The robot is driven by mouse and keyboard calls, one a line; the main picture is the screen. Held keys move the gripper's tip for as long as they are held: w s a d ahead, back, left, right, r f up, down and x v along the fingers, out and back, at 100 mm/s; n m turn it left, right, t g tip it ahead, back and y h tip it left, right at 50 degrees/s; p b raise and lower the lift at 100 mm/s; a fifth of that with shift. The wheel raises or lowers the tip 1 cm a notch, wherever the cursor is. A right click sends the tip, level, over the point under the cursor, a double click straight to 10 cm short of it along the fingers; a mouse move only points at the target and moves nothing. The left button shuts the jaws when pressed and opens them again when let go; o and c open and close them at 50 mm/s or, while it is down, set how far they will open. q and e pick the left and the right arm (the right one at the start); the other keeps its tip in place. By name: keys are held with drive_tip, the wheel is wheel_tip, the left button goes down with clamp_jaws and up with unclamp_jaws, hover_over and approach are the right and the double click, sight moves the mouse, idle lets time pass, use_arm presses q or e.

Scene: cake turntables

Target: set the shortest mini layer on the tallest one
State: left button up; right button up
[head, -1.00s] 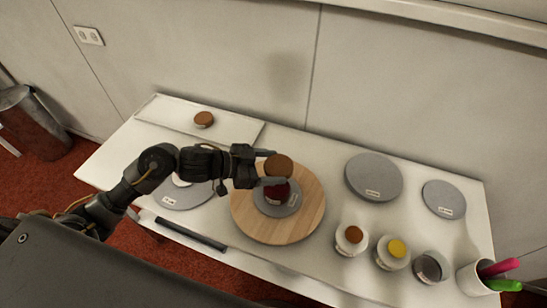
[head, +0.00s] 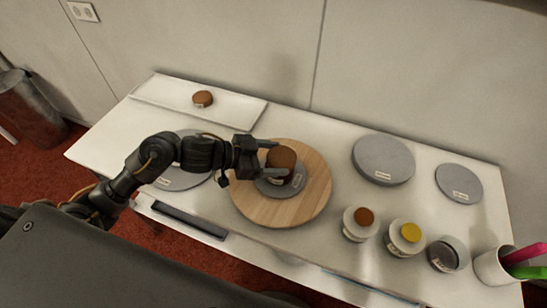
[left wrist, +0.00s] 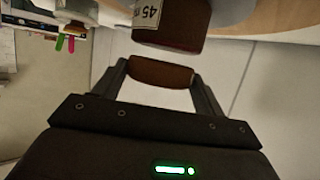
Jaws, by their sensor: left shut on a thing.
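My left gripper (head: 281,158) is shut on a small round brown layer (head: 282,155), one finger on each side of it. The brown layer also shows between the fingers in the left wrist view (left wrist: 160,72). Below it stands a dark red-brown layer with a white label, seen in the left wrist view (left wrist: 180,38); the label reads 45 upside down. In the head view that layer is mostly hidden. It stands on a grey disc (head: 270,187) on the round wooden turntable (head: 312,200). I cannot tell whether the two layers touch. My right gripper is not in view.
A white tray (head: 165,97) with another brown layer (head: 203,98) stands at the back left. Grey discs (head: 383,158) lie right of the turntable and under my left arm. Several small pots (head: 406,237) and a cup of markers (head: 491,266) line the front right.

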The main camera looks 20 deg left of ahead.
use_arm(q)
drive_tip(key=shift+f, duration=0.1)
idle(0.3)
drive_tip(key=shift+f+b, duration=0.3)
drive_tip(key=shift+f, duration=0.3)
drive_tip(key=o, duration=1.1)
drive_tip(key=shift+a, duration=0.1)
drive_tip(key=b+v, duration=0.1)
drive_tip(key=v, duration=0.9)
drive_tip(key=shift+s+a, duration=0.25)
drive_tip(key=shift+r, duration=0.1)
